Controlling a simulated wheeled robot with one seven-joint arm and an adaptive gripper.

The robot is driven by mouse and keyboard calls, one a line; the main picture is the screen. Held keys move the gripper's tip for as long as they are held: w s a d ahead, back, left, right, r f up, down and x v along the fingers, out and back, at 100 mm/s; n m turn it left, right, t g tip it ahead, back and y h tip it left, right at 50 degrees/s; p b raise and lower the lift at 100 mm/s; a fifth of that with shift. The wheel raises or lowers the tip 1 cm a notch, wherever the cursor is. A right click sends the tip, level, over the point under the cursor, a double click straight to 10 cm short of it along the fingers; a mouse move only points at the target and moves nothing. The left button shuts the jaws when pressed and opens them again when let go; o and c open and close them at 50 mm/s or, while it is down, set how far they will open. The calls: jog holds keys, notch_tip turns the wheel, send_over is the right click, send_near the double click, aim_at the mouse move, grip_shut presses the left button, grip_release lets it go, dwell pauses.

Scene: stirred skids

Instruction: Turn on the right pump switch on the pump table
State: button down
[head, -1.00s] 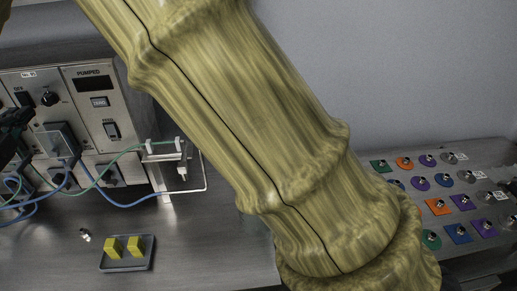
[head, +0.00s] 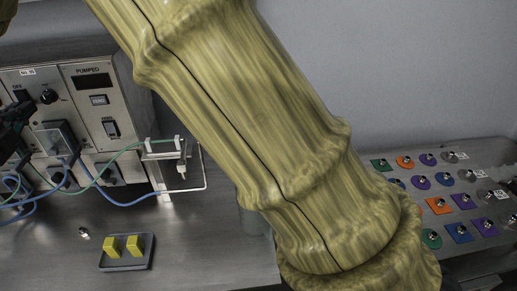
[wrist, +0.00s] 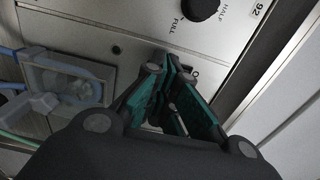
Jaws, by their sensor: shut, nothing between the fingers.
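The metal pump panel (head: 84,136) stands at the left of the head view, with a dark display, a dark knob (head: 47,96) and rocker switches. One switch (head: 111,128) shows on its right section. My gripper (head: 14,122) is at the left edge of the head view, in front of the panel and partly cut off. In the wrist view my gripper (wrist: 178,92) is shut and empty, its teal-lined fingers close to the panel face below a black knob (wrist: 202,7). An "O" mark shows beside the fingertips; the switch there is mostly hidden by the fingers. I cannot tell whether they touch it.
Blue and green tubes (head: 95,185) loop in front of the panel to a small white fitting. A grey tray (head: 126,265) with yellow blocks lies on the steel table. A sloped board (head: 465,222) of coloured buttons is at right. My arm crosses the middle.

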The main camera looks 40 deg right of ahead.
dwell(0.3)
jog(key=shift+s+a+b, duration=0.3)
jog(key=shift+s+a, duration=0.05)
jog(key=shift+s, duration=0.15)
jog(key=shift+r, duration=0.2)
jog(key=shift+r+p, duration=0.5)
jog(key=shift+r, duration=0.8)
